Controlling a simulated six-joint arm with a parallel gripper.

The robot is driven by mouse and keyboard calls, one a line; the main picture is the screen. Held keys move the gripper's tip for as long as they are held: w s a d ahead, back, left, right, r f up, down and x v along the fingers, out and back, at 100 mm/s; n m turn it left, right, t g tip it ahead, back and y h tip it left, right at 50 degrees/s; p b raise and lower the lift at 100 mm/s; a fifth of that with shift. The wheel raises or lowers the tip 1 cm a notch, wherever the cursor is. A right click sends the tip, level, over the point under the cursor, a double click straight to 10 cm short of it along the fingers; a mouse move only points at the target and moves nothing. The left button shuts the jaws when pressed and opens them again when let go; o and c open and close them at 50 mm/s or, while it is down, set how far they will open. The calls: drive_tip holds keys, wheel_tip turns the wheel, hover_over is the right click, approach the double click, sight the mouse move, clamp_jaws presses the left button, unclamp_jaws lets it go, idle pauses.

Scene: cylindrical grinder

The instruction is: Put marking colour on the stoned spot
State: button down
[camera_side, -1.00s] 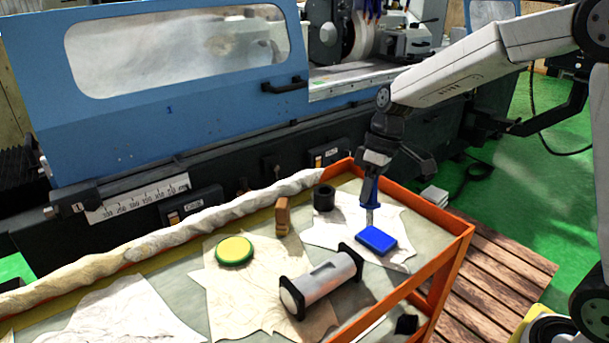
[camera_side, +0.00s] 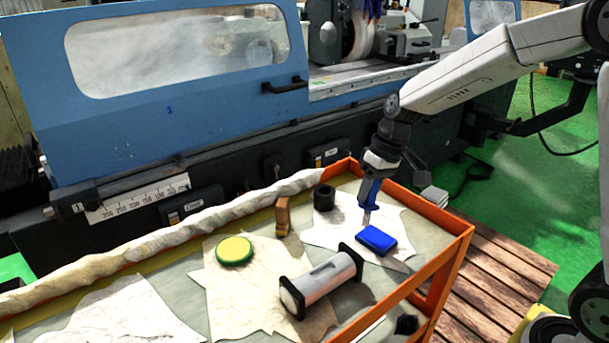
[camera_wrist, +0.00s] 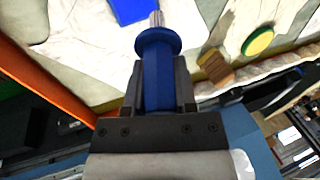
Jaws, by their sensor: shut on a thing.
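My gripper (camera_side: 368,190) is shut on a blue-handled tool (camera_side: 369,198) with a pale tip, held tilted with its tip down. In the wrist view the collared blue handle (camera_wrist: 157,72) sits between my gripper's fingers (camera_wrist: 158,95). A blue pad (camera_side: 376,240) lies on a white cloth (camera_side: 329,232) just beside and below the tip; I cannot tell whether they touch. The pad also shows at the top of the wrist view (camera_wrist: 133,9). A grey cylindrical part (camera_side: 322,280) with black ends lies to the left of the pad. No stoned spot can be made out.
On the orange-edged cart (camera_side: 447,226) stand a yellow-and-green round tin (camera_side: 234,251), a brown block (camera_side: 283,216) and a black ring (camera_side: 324,198). A rolled cloth (camera_side: 150,243) lines the far edge. Behind is the blue grinder (camera_side: 170,110). The cart's left front is mostly clear cloth.

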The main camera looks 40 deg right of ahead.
drive_tip(key=shift+r, duration=0.15)
wheel_tip(320, 180, up, 12)
drive_tip(key=shift+f, duration=0.1)
drive_tip(key=s+a+g+h, duration=0.1)
drive_tip(key=s+a+g, duration=0.15)
drive_tip(key=a, duration=1.75)
drive_tip(key=shift+t, duration=0.35)
drive_tip(key=x, duration=0.2)
drive_tip(key=d+x, duration=0.1)
drive_tip(key=x, duration=0.1)
drive_tip(key=shift+s+f, duration=0.25)
drive_tip(key=shift+f, duration=0.2)
drive_tip(key=shift+f, duration=0.15)
drive_tip(key=shift+d+x, duration=0.25)
drive_tip(key=shift+x, duration=0.9)
drive_tip(key=shift+d+x, duration=0.25)
drive_tip(key=shift+x, duration=0.95)
drive_tip(key=shift+w+f, duration=0.15)
drive_tip(key=shift+f, duration=0.5)
